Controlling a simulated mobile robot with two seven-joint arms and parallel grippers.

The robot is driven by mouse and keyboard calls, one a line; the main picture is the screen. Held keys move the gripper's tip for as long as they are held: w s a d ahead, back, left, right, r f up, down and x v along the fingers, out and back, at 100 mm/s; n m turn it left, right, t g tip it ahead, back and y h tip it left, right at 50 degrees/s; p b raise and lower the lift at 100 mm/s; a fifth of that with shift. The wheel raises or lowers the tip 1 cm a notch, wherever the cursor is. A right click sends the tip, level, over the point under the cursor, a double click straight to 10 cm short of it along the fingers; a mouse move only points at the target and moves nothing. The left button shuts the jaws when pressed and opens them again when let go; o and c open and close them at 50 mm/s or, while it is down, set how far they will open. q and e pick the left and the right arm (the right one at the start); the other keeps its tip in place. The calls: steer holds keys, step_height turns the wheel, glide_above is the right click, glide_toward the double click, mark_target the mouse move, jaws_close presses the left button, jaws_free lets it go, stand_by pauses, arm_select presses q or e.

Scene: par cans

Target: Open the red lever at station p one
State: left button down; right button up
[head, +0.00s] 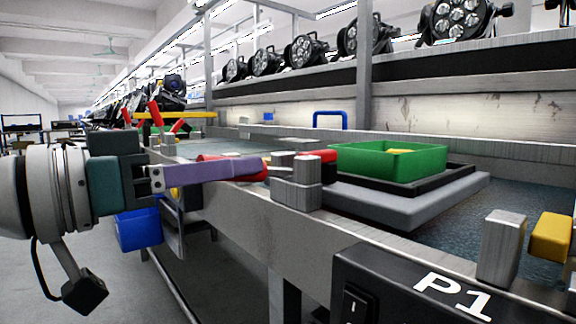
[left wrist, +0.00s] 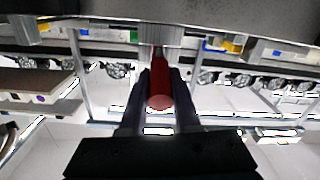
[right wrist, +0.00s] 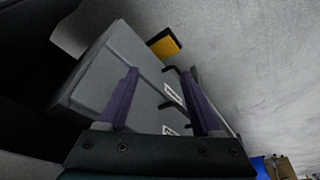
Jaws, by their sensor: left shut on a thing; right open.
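The red lever (left wrist: 158,88) shows in the left wrist view as a red handle between the two purple fingers of my left gripper (left wrist: 160,75). In the head view my left gripper (head: 262,168) reaches in from the left and is shut on the lever. The purple finger hides most of the handle there. The lever meets a grey metal bracket (head: 296,184) on the bench's front rail. A black box (head: 440,290) marked P1 is on the rail at the lower right. My right gripper (right wrist: 160,72) is open and empty in the right wrist view.
A green bin (head: 388,163) stands on a grey platform (head: 385,207) behind the bracket. A yellow block (head: 551,237) and a metal post (head: 501,247) stand at the right. A blue bin (head: 138,230) hangs below my left gripper. Other red levers (head: 154,113) stand farther along.

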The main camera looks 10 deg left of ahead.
arm_select(q)
steer(key=shift+w+d+r+g+y+p, duration=0.15)
steer(key=shift+r+g+y+p, duration=0.55)
steer(key=shift+p, duration=2.2)
steer(key=shift+w+d+r+g+y+p, duration=0.15)
steer(key=shift+r+g+p, duration=0.55)
steer(key=shift+p, duration=2.15)
steer(key=shift+w+d+r+g+y+p, duration=0.15)
steer(key=shift+r+g+y+p, duration=0.6)
steer(key=shift+p, duration=2.15)
steer(key=w+d+r+g+y+p, duration=0.1)
steer(key=p, duration=0.5)
steer(key=w+r+g+y+p, duration=0.1)
steer(key=g+p, duration=0.1)
steer(key=p, duration=0.4)
steer(key=shift+w+d+r+g+y+p, duration=0.25)
steer(key=shift+d+r+y+p, duration=0.05)
steer(key=shift+d+r, duration=0.05)
steer(key=shift+w+d+g+y+p, duration=0.3)
steer(key=shift+g+y+p, duration=0.15)
steer(key=shift+p, duration=0.25)
steer(key=shift+w+d+g+y+p, duration=0.15)
steer(key=shift+w+g+y+p, duration=0.2)
steer(key=shift+g+p, duration=0.2)
steer(key=shift+d+f, duration=0.1)
steer(key=c, duration=0.7)
jaws_free()
steer(key=shift+o, duration=0.4)
